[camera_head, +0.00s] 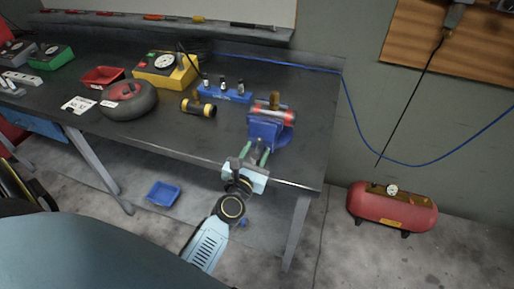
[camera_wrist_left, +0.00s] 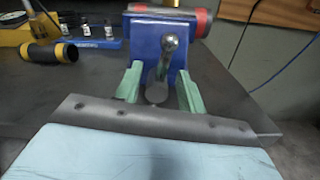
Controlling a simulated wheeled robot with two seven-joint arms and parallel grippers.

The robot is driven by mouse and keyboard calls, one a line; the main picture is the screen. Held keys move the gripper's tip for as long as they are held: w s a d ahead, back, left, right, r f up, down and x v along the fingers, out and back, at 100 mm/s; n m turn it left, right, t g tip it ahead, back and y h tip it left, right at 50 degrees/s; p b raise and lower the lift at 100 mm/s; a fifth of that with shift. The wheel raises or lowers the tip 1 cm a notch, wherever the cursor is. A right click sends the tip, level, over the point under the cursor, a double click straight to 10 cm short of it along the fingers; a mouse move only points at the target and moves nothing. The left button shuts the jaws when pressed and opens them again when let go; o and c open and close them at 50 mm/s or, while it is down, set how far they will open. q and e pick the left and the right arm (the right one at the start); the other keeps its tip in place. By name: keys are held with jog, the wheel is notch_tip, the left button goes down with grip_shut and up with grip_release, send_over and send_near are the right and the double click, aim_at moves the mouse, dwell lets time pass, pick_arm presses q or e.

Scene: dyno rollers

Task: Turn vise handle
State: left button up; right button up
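The blue vise (camera_head: 268,133) is at the right front corner of the dark workbench, with a red-ended roller (camera_head: 288,117) in its jaws. The vise (camera_wrist_left: 147,48) fills the upper middle of the left wrist view. Its metal handle with a round knob (camera_wrist_left: 170,42) stands nearly upright in front of the blue body. My left gripper (camera_head: 255,154) is at the front of the vise, its green fingers apart. In the wrist view the fingers (camera_wrist_left: 160,80) are on either side of the handle's lower part, with gaps visible; contact cannot be told. My right gripper is not in view.
A black and yellow roller (camera_head: 198,106), a blue holder (camera_head: 225,94), a yellow gauge box (camera_head: 164,72) and a black and red round object (camera_head: 129,101) stand on the bench (camera_head: 185,138). A red air tank (camera_head: 392,209) and a blue bin (camera_head: 163,194) are on the floor.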

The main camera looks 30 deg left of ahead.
pick_arm(q)
jog(key=shift+w+a, duration=0.15)
jog(key=shift+w, duration=0.45)
grip_shut()
jog(key=shift+s, duration=0.1)
jog(key=shift+f, duration=0.1)
